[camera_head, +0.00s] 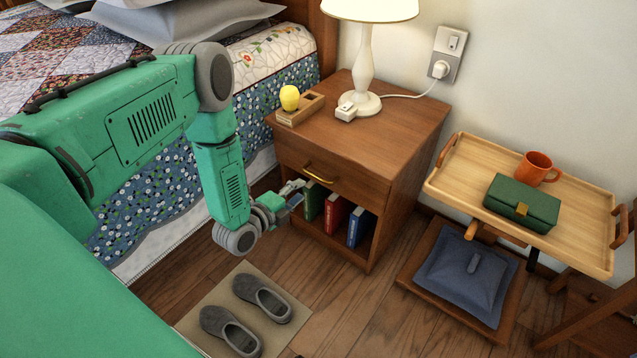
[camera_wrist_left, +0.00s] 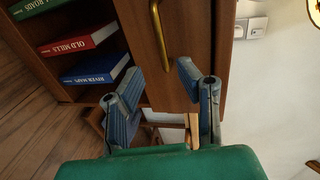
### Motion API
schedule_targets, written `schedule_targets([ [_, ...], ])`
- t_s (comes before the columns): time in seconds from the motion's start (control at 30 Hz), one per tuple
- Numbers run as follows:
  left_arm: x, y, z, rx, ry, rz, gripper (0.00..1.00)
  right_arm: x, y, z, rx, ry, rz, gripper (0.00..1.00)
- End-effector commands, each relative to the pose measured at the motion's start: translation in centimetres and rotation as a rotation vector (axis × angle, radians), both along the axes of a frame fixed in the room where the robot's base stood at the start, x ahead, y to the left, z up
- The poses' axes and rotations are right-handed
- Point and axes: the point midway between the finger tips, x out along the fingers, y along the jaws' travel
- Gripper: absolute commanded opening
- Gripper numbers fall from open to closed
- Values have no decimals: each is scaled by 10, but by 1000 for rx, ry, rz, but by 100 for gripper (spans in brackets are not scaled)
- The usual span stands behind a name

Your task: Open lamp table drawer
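The wooden lamp table (camera_head: 400,125) stands beside the bed. Its drawer (camera_head: 345,184) looks shut, with a curved brass handle (camera_head: 318,174) on its front. My left gripper (camera_head: 294,189) is in front of the table, just left of and a little below the handle. In the left wrist view the gripper (camera_wrist_left: 158,76) is open, its two blue-grey fingers apart with nothing between them. The handle (camera_wrist_left: 158,35) shows upright beyond the fingertips, roughly in line with the gap, and looks apart from them. My right gripper is not in view.
A lit lamp (camera_head: 366,65) and a small wooden holder with a yellow bulb-shaped thing (camera_head: 290,97) stand on the tabletop. Slippers (camera_head: 262,297) lie on a floor mat. A tray table (camera_head: 460,165) stands at right.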

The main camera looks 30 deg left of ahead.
Motion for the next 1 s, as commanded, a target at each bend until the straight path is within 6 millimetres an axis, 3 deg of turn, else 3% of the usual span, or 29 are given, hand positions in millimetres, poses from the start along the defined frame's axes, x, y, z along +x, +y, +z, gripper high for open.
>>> schedule_targets([
  [0.2,47,-6,-11,3,-4,1,31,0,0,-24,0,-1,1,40],
  [0.4,75,-8,-16,4,-1,1,31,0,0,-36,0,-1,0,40],
  [0.6,87,-8,-18,0,0,1,31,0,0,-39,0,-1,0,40],
  [0.87,87,-8,-18,1,1,1,31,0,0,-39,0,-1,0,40],
  [0.93,87,-9,-17,1,1,1,6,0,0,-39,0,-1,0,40],
  [0.97,87,-9,-17,2,1,1,0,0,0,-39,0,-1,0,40],
  [1.0,87,-9,-17,2,1,1,0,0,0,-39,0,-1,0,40],
])
